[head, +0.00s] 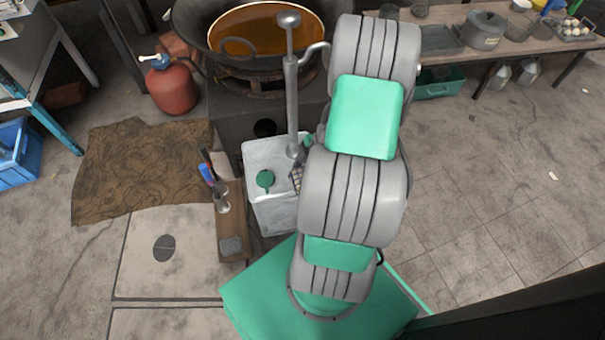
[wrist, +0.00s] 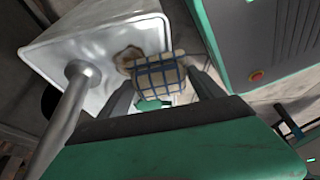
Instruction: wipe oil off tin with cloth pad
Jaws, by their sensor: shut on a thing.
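The tin (head: 268,150) is a pale metal box standing in front of the stove, with a tall grey pump (head: 291,90) and a green cap (head: 265,179) on top. In the wrist view the tin's pale face (wrist: 105,45) fills the upper left, with a brown oily stain (wrist: 127,57) near its edge. My gripper (wrist: 160,80) is shut on the cloth pad (wrist: 157,70), cream with a blue check. The pad is at the tin's edge and overlaps part of the stain; I cannot tell whether it touches. In the head view my arm hides most of the gripper, and a little of the pad (head: 296,178) shows.
A wok of oil (head: 262,30) sits on the stove behind the tin. A narrow wooden board (head: 230,215) with bottles and a grey pad lies left of the tin. A red gas cylinder (head: 172,88) and brown mat (head: 140,165) are farther left.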

